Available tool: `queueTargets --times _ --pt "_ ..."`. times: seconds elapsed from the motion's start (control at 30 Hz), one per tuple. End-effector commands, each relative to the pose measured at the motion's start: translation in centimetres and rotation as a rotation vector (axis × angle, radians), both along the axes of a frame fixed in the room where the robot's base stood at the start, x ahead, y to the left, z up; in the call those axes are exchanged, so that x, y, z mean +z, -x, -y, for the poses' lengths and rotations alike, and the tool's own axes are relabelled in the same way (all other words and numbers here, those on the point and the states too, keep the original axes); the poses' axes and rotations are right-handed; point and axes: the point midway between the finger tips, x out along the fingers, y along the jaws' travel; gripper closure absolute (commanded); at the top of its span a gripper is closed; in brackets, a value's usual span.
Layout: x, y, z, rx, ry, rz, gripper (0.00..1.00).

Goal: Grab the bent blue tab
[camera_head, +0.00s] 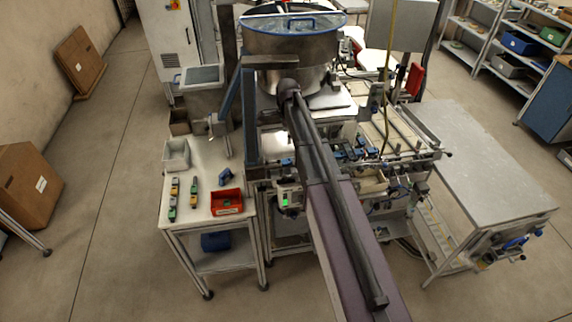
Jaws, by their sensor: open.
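A small dark blue piece (226,177) with an angled shape lies on the white side table (203,161), behind the red bin. It is the closest match I see to the bent blue tab, but it is too small to make out its exact form. Nothing is seen touching it. My gripper is not recognisable in this view.
A red bin (227,202), a pale bin (176,155) and several small green, yellow and dark parts (173,199) share the table. A grey table (480,165) stands right.

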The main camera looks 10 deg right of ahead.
Motion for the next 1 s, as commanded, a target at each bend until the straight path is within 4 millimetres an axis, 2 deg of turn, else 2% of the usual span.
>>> queueTargets --times 0.1,0.7,1.0 --pt "-1.3 0.0 0.0 0.000 0.000 0.000 0.17" --pt "-6.0 0.0 0.0 0.001 0.000 0.000 0.17" --pt "-7.6 0.0 0.0 0.001 0.000 0.000 0.17"
